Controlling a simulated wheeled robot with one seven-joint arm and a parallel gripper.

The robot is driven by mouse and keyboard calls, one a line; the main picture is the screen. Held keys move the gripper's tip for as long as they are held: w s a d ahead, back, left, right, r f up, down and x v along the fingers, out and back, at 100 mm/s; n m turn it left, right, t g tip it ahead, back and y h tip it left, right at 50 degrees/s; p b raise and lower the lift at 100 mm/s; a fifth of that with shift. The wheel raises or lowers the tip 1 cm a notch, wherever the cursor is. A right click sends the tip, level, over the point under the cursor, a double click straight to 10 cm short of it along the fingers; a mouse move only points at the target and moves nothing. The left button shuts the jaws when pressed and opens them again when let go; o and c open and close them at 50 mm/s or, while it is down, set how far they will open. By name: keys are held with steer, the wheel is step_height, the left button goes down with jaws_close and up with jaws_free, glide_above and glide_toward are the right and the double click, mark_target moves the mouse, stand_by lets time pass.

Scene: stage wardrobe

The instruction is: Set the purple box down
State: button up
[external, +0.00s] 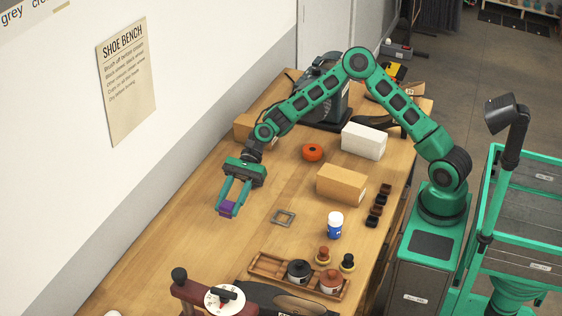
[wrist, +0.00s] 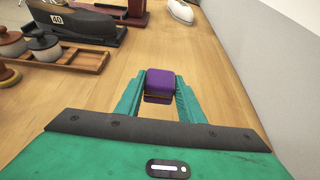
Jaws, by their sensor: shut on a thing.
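The small purple box (external: 227,208) is between the fingertips of my gripper (external: 232,199), on the wall side of the wooden bench. In the wrist view the purple box (wrist: 160,84) shows its rounded top and a thin yellowish line near its lower edge. The green fingers of my gripper (wrist: 160,92) are shut on its two sides. The fingers point down toward the bench top (external: 170,240). I cannot tell whether the underside of the box touches the wood or hangs just above it.
Bare wood surrounds the box. A square grey frame (external: 284,218) lies to its right, with a blue-and-white bottle (external: 335,226) and a cardboard box (external: 341,185) beyond. A wooden tray (external: 262,262) with jars and a dark shoe form (wrist: 75,25) are nearer the front.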

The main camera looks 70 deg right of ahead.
mark_target(228, 212)
steer(key=shift+w+d+f, duration=0.4)
steer(key=shift+w, duration=0.1)
steer(key=shift+f, duration=2)
steer(key=o, duration=1)
steer(key=shift+f, duration=0.1)
steer(key=v, duration=0.7)
steer(key=shift+d, duration=0.3)
